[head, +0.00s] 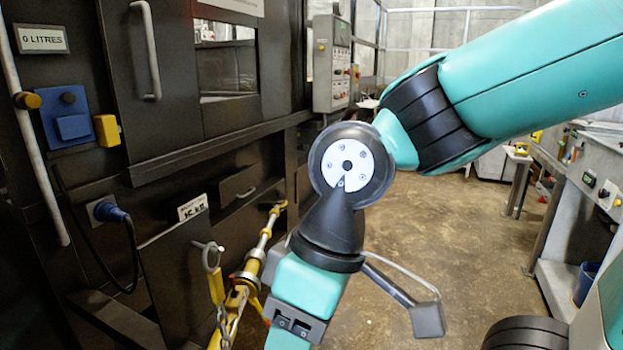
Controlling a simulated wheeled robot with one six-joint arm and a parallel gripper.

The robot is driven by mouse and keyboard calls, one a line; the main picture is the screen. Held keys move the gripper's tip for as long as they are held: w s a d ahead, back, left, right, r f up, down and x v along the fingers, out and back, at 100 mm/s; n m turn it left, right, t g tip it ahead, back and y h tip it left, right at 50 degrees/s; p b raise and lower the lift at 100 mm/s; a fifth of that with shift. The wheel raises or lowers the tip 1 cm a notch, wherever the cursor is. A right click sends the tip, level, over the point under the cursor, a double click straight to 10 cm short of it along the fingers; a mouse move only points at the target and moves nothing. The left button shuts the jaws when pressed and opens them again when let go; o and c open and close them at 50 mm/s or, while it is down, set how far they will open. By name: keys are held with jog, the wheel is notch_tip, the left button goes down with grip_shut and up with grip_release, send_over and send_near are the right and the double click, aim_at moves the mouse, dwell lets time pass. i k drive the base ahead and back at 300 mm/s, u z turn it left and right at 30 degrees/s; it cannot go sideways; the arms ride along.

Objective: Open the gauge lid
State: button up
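I cannot pick out a gauge lid for certain. A small framed readout marked "0 LITRES" (40,38) is on the dark machine front at the upper left. Below it is a blue box with a flap-like front (70,122); I cannot tell whether that is a lid. My teal and black arm comes in from the upper right, bends at a black joint in the middle and runs down out of the bottom edge. My gripper is not in view. The arm hides part of the machine and floor behind it.
The dark machine (175,110) fills the left side, with a curved grey handle (150,50), a blue plug (115,215) and a yellow-and-grey rod (258,250) at its front. A grey control box (331,65) is farther back. Concrete floor (440,225) is open at centre right, beside a grey bench (590,180).

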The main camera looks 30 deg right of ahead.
aim_at(231, 188)
jog(key=z, duration=0.75)
jog(key=i, duration=2.05)
jog(key=u, duration=0.6)
